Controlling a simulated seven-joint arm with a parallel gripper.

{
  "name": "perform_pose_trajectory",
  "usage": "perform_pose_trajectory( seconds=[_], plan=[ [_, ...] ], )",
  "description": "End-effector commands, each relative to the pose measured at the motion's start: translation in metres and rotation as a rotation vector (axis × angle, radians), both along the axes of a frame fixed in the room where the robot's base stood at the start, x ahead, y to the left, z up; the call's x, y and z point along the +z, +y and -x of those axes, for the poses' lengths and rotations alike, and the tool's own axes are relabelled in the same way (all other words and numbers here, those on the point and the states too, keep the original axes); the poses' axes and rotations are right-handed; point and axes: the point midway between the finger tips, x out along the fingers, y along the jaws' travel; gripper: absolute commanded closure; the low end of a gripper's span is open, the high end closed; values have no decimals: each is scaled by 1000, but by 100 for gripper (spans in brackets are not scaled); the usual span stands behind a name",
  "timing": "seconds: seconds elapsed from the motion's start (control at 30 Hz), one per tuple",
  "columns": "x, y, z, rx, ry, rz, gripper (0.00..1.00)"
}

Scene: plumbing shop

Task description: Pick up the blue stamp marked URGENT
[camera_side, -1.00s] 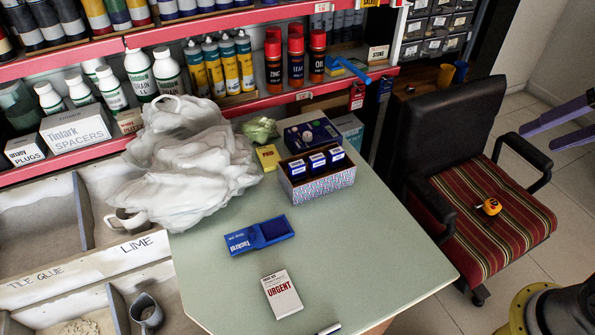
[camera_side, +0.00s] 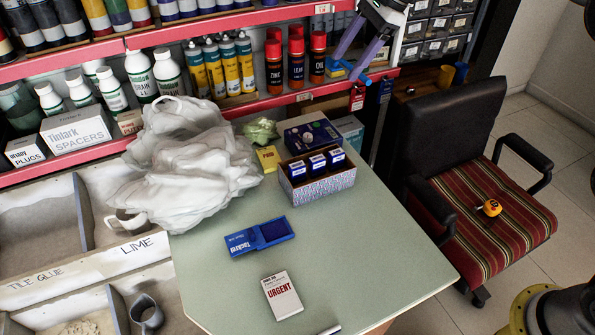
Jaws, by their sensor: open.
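Several small blue stamps, three in view (camera_side: 317,163), stand in a row inside a patterned box (camera_side: 322,186) on the green table; their white top labels are too small to read. A white pad or card (camera_side: 282,296) with URGENT in red lies flat near the table's front. An open blue ink pad (camera_side: 259,237) lies between it and the box. My gripper (camera_side: 347,64) is at the top, its two purple fingers apart and pointing down-left, empty. It appears in front of the red shelf's right end, up and right of the box.
A crumpled white plastic bag (camera_side: 187,165) covers the table's left back. A dark blue box (camera_side: 312,135) and a yellow pad (camera_side: 268,158) sit behind the stamp box. Spray cans (camera_side: 296,62) line the shelf. The table's right side (camera_side: 390,250) is clear.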

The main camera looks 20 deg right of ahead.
Motion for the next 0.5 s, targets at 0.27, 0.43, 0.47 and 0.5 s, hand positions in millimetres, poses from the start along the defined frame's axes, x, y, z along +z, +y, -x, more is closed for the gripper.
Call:
perform_pose_trajectory(
  seconds=[0.27,0.43,0.47,0.5],
  plan=[
    [-118,32,-49,13,149,-19,34],
    [-167,38,-47,22,222,-8,34],
    [-171,39,-47,23,229,-7,34],
    [-176,40,-46,24,236,-6,34]
  ],
)
